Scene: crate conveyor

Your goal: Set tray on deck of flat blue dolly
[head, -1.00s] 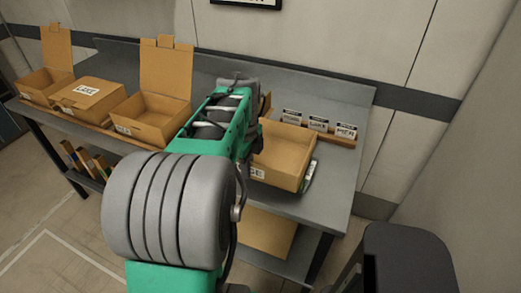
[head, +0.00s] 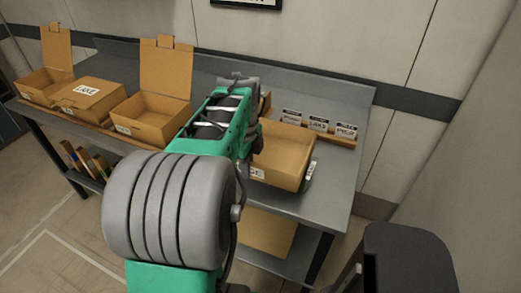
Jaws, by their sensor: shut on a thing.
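My green and grey arm reaches over the grey workbench, and its wrist covers the place where my gripper would be. The fingers do not show. An open cardboard box (head: 284,158), with part of a label on its front, is just right of the wrist and partly covered by it. I cannot tell whether the gripper touches this box. I cannot identify a tray or a flat blue dolly in this view.
The workbench (head: 337,180) stands along the wall. On its left are a lidded box (head: 82,97) and two open boxes (head: 45,85) (head: 150,119) with raised flaps. A rack of label cards (head: 318,125) stands behind the right box. A lower shelf (head: 296,262) shows underneath.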

